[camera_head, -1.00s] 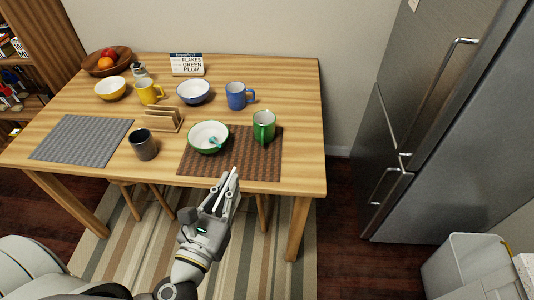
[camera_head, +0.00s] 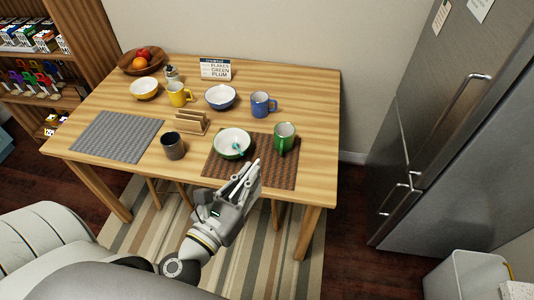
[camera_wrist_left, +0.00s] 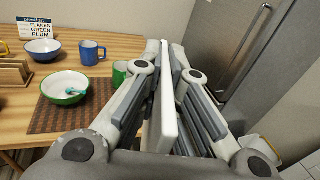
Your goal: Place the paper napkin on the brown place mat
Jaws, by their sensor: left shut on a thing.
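The brown place mat (camera_head: 279,172) lies at the front right of the wooden table. The green-rimmed white bowl (camera_head: 232,143) with a teal-and-white utensil in it and the green mug (camera_head: 284,137) stand on its back part. My left gripper (camera_head: 248,176) is over the mat's front edge in the head view, its fingers pointing up the picture. It is shut on a thin white slab, seen edge-on, which I take to be the paper napkin (camera_wrist_left: 166,95). In the left wrist view the mat (camera_wrist_left: 50,118) is left of the fingers. My right gripper is not in view.
A dark cup (camera_head: 173,147), a wooden holder (camera_head: 191,123) and a grey mat (camera_head: 118,138) are to the left on the table. Blue and yellow mugs and bowls stand behind. A fridge (camera_head: 445,140) is at the right. The brown mat's front strip is bare.

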